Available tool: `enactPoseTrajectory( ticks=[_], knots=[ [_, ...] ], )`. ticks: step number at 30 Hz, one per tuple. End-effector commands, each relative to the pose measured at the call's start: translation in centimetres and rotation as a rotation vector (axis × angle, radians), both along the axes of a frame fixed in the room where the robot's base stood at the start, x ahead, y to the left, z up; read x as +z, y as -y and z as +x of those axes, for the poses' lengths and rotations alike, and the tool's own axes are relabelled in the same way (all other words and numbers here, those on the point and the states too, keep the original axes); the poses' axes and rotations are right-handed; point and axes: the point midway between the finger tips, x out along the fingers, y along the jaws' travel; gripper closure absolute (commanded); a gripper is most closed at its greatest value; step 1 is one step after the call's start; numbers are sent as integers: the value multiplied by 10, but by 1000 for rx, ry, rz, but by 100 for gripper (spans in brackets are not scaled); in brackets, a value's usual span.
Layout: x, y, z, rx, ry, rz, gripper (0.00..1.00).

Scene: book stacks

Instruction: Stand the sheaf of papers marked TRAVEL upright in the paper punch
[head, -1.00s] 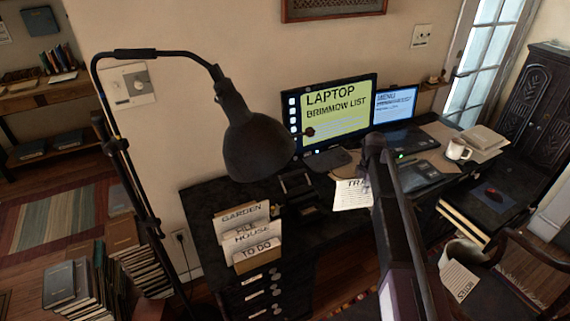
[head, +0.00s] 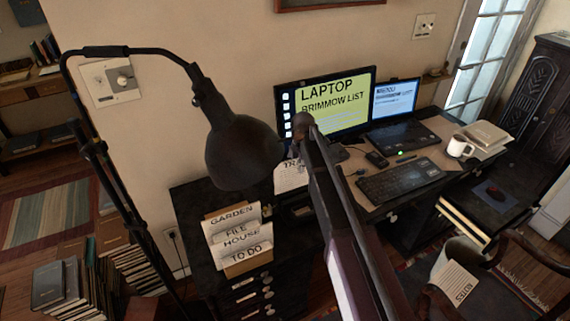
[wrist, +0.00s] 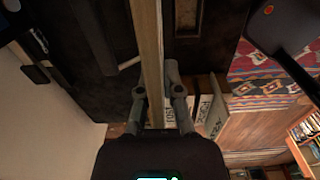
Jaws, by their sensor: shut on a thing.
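The sheaf of papers marked TRAVEL (head: 289,178) hangs above the dark cabinet in the head view; only "TRA" is readable, as my arm covers the rest. In the wrist view the sheaf (wrist: 150,50) shows edge-on as a pale strip. My gripper (wrist: 157,95) is shut on it, one finger on each side. A dark device, likely the paper punch (head: 297,211), sits on the cabinet top below the sheaf, partly hidden by my arm. The sheaf appears apart from it, though the gap is hard to judge.
A file holder (head: 238,252) with GARDEN, FILE HOUSE and TO DO cards stands at the cabinet's front left. A black lamp (head: 240,150) hangs close by on the left. The monitor (head: 340,103), laptop (head: 393,128) and keyboard (head: 400,180) are to the right.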

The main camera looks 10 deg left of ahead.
Motion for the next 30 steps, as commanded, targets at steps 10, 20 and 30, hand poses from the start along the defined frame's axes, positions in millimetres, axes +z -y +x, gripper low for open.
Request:
enactPoseTrajectory(
  ticks=[10, 20, 30],
  knots=[
    [0, -9, -3, 11, 0, 0, 100],
    [0, -11, -3, 14, 0, 0, 100],
    [-3, -10, -3, 13, 0, 0, 100]
  ],
)
